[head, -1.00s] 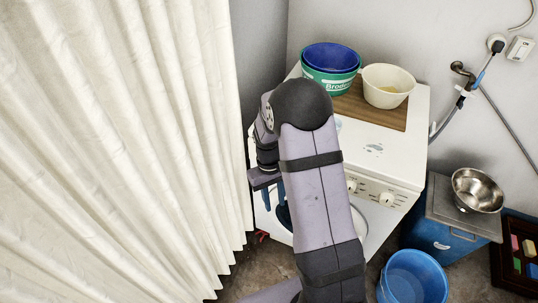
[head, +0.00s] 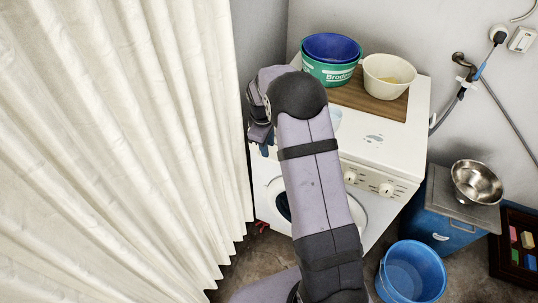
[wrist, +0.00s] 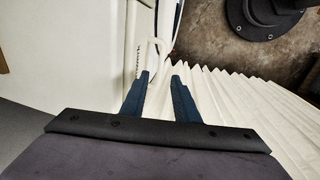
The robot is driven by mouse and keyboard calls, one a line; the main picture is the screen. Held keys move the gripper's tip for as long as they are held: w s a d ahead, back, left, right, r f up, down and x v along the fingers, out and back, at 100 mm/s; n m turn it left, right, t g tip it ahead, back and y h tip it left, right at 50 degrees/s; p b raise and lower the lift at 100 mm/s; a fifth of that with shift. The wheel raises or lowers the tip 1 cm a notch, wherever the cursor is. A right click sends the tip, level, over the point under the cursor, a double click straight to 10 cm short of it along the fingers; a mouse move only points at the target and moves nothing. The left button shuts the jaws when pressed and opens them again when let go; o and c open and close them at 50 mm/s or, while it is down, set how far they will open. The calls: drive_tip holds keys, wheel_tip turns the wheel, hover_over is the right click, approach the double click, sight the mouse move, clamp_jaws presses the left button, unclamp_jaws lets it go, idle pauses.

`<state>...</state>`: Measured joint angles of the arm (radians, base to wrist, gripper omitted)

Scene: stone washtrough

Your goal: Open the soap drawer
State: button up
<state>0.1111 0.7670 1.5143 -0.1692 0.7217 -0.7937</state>
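The white washing machine (head: 385,150) stands against the wall, with knobs on the right of its front panel. The panel's left part, where a soap drawer could sit, is behind my arm in the head view. In the wrist view a pale curved handle-like piece (wrist: 160,45) stands out from the white machine front (wrist: 138,45); I cannot tell surely that it is the drawer's handle. My gripper (wrist: 161,75) is open, its two blue fingers apart with nothing gripped. The piece lies just beyond the fingertips. In the head view the gripper is mostly hidden, left of the machine's front.
A cream curtain (head: 120,150) hangs close on the left. A blue tub (head: 332,46), green tub (head: 328,70) and cream bowl (head: 388,76) stand on a wooden board on top. A blue bucket (head: 412,272) stands on the floor; a steel bowl (head: 476,182) is on the right.

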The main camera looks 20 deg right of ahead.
sight(270, 159)
drive_tip(key=shift+w+d+f+p, duration=0.15)
drive_tip(key=shift+f+p, duration=0.05)
drive_tip(key=shift+f, duration=0.9)
drive_tip(key=shift+w+d+f+p, duration=0.15)
drive_tip(key=shift+f+p, duration=0.1)
drive_tip(key=shift+f, duration=0.85)
drive_tip(key=shift+w+d+f+p, duration=0.1)
drive_tip(key=shift+d+f+p, duration=0.1)
drive_tip(key=shift+f, duration=0.9)
clamp_jaws()
